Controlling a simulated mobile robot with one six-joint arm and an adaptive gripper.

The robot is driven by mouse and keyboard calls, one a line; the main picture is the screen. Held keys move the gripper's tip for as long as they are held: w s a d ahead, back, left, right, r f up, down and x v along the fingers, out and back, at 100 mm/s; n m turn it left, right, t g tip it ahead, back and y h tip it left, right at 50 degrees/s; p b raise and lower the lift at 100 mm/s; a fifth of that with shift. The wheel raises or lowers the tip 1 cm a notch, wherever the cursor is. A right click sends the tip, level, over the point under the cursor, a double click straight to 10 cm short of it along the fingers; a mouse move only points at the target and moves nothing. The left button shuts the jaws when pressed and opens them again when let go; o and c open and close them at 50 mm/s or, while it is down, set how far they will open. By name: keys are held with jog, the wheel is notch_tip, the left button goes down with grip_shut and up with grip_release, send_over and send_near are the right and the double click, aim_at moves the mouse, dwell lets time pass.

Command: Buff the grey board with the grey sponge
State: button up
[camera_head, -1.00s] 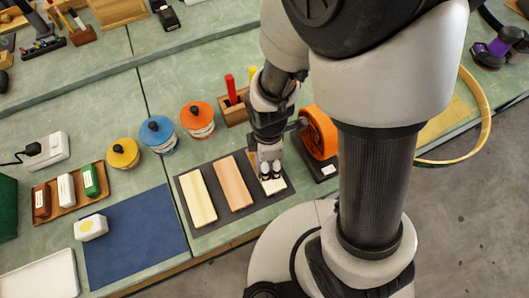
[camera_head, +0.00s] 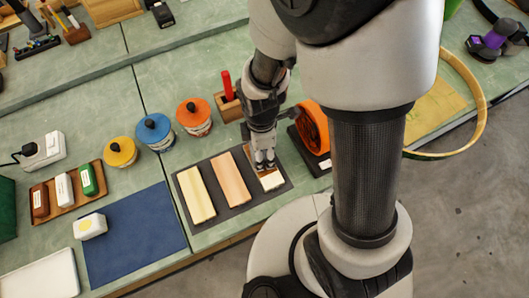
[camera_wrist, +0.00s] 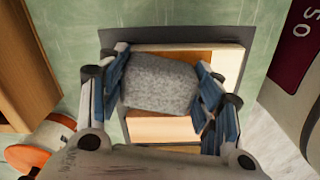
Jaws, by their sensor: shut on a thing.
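My gripper (camera_head: 264,164) is shut on a grey speckled sponge (camera_wrist: 160,83), gripped between the blue-padded fingers in the wrist view. The sponge is over the rightmost board (camera_head: 271,181) on a dark mat (camera_head: 233,213); whether it touches the board is hard to tell. In the wrist view this board (camera_wrist: 160,130) looks pale with an orange-brown area, partly hidden by the sponge and fingers. A pale yellow board (camera_head: 196,195) and a tan board (camera_head: 232,179) lie to its left. No plainly grey board shows; only the mat is dark grey.
An orange round device (camera_head: 313,126) stands close right of the gripper. A wooden holder (camera_head: 229,108) and orange-lidded (camera_head: 194,113), blue-lidded (camera_head: 154,132) and yellow-lidded tins (camera_head: 120,153) stand behind. A white block (camera_head: 91,226) lies on a blue mat (camera_head: 138,250) at left.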

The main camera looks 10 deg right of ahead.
dwell(0.4)
jog(key=shift+s+d, duration=0.2)
jog(key=shift+s, duration=0.5)
jog(key=shift+s+d, duration=0.2)
jog(key=shift+s, duration=0.45)
jog(key=shift+w, duration=0.1)
jog(key=shift+w+a, duration=0.1)
jog(key=shift+w, duration=0.15)
jog(key=shift+s, duration=0.15)
jog(key=shift+s+d, duration=0.25)
jog(key=shift+s, duration=0.35)
